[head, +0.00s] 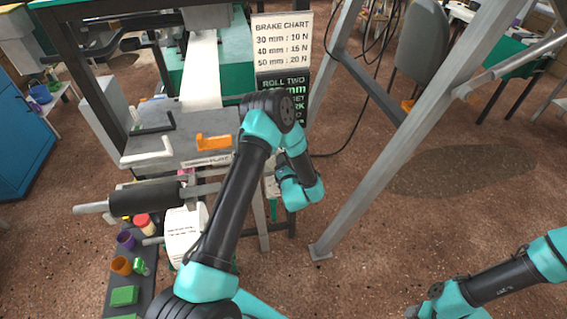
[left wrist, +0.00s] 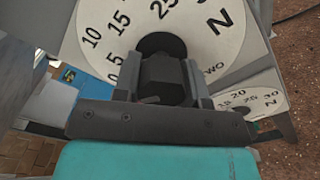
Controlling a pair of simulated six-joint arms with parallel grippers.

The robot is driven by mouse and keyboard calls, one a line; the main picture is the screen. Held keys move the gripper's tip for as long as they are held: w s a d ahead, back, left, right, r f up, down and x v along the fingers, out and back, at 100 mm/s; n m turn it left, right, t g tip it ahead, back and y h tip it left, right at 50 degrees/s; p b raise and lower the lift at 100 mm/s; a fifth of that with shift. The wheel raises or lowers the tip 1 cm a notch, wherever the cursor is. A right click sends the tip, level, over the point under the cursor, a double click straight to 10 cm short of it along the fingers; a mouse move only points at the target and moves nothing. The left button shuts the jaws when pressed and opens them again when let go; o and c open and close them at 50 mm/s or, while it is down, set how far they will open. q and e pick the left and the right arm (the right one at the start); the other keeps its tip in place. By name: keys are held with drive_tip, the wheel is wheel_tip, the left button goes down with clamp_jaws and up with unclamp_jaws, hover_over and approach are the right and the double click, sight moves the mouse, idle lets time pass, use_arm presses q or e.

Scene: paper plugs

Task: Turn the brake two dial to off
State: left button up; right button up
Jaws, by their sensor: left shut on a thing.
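In the left wrist view a white dial face (left wrist: 92,22) with black figures from 5 up to 30 and an N fills the top. Its black knob (left wrist: 160,72) sits between the fingers of my left gripper (left wrist: 162,84), which is shut on it. The end of a label reading "WO" shows beside the right finger; the rest is hidden. The knob's pointer cannot be made out. In the head view my left forearm hides the dials and the gripper's fingertips. My right arm (head: 505,283) is at the lower right, its fingers out of view.
A smaller-looking second dial face (left wrist: 258,102) shows at right in the left wrist view. In the head view a brake chart (head: 283,42) stands behind my left arm. A grey metal post (head: 385,140) rises to its right. A black roller (head: 145,198) and small pots are at left.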

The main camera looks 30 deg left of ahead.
use_arm(q)
drive_tip(key=shift+d+n, duration=0.1)
drive_tip(key=shift+n, duration=1.1)
drive_tip(key=o, duration=0.9)
drive_tip(key=v, duration=1.7)
drive_tip(key=shift+d, duration=0.2)
